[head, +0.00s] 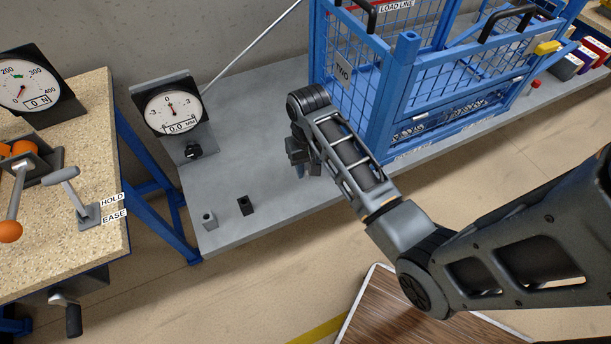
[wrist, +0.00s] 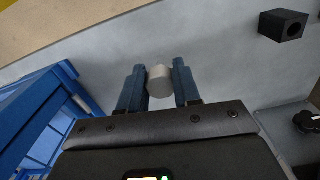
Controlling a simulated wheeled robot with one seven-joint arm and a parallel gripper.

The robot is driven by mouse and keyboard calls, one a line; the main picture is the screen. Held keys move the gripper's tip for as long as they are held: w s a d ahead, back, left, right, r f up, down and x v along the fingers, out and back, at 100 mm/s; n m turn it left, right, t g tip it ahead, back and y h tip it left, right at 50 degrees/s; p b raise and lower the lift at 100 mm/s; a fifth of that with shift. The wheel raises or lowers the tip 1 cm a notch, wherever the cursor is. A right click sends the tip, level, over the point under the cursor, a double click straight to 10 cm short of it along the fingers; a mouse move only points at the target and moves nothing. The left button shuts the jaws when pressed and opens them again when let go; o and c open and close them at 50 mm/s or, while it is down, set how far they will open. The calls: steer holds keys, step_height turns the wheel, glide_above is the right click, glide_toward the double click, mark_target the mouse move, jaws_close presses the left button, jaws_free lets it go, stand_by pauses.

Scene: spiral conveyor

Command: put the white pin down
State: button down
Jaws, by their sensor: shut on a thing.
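The white pin (wrist: 158,82) is a short pale cylinder between the two fingers of my gripper (wrist: 160,80) in the wrist view. My gripper is shut on it. In the head view my gripper (head: 302,160) is over the grey bench (head: 240,150), left of the blue cage, and the pin cannot be made out there. I cannot tell whether the pin touches the bench. A black block with a hole (head: 245,205) stands on the bench, left of and nearer than my gripper; it also shows at the upper right in the wrist view (wrist: 284,25). A small grey block (head: 209,218) stands left of it.
A blue mesh cage (head: 400,90) marked TWO stands close right of my gripper. A dial gauge (head: 172,112) with a black knob (head: 192,151) stands at the bench's left end. The bench between gauge and cage is mostly clear. A speckled table (head: 75,150) with levers is further left.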

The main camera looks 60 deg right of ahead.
mark_target(306, 172)
steer(key=shift+w+a+f, duration=0.1)
steer(key=shift+a+f, duration=0.1)
steer(key=shift+a, duration=0.1)
steer(key=shift+f, duration=2)
steer(key=shift+f, duration=0.15)
steer(key=c, duration=0.8)
jaws_free()
